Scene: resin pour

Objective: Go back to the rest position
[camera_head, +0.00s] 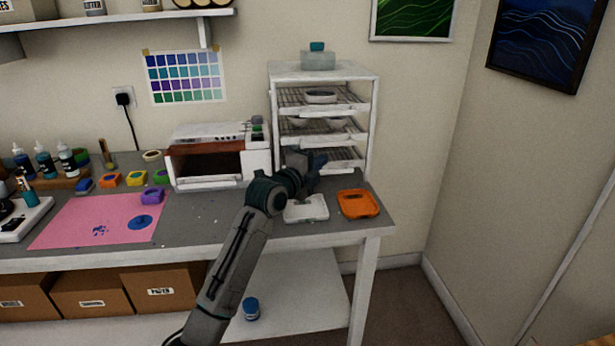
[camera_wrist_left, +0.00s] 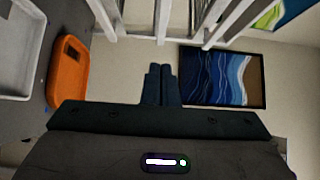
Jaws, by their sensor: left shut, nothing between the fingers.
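My left arm reaches up from the bottom of the head view. Its gripper (camera_head: 318,161) is over the right part of the bench, in front of the white rack (camera_head: 370,130). In the left wrist view the two dark fingers of my left gripper (camera_wrist_left: 161,72) are together with nothing between them. A white tray (camera_head: 306,207) and an orange tray (camera_head: 357,203) lie on the bench below and beside the gripper. The orange tray also shows in the left wrist view (camera_wrist_left: 69,70). My right gripper is in neither view.
A white oven-like box (camera_head: 206,158) stands left of the rack. A pink mat (camera_head: 95,217), small coloured moulds and bottles (camera_head: 44,160) fill the left of the grey bench. A blue-lidded jar (camera_head: 251,308) is on the lower shelf. The floor right of the bench is clear.

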